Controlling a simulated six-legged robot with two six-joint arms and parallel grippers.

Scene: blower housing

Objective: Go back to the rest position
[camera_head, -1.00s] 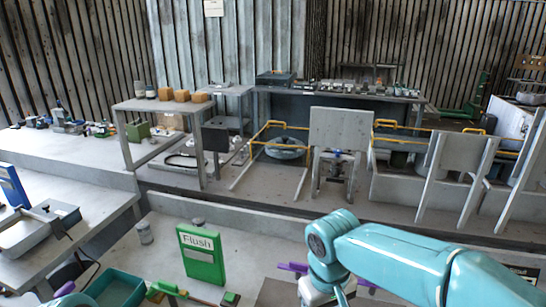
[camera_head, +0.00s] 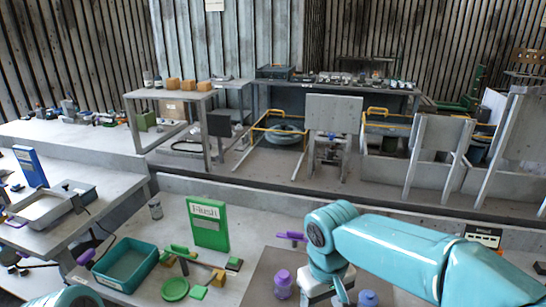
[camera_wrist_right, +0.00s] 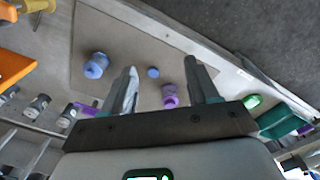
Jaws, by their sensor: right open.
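My teal right arm (camera_head: 410,255) comes in from the right in the head view. Its gripper points down over the grey mat (camera_head: 262,277), its fingertips cut off by the lower edge. In the right wrist view, my right gripper (camera_wrist_right: 165,82) is open and empty, its fingers wide apart. A purple piece (camera_wrist_right: 169,96) and a small blue piece (camera_wrist_right: 153,72) show between the fingers, and a larger blue piece (camera_wrist_right: 96,66) lies to the left. Whether the fingers touch any piece is unclear. Only a bit of my left arm (camera_head: 75,297) shows at the lower left; its gripper is out of frame.
A green Flush box (camera_head: 208,222) stands on the near bench. Left of it are a teal tray (camera_head: 124,265) and green parts (camera_head: 175,289). A grey tray (camera_head: 50,208) sits on the left table. Frames and benches stand behind.

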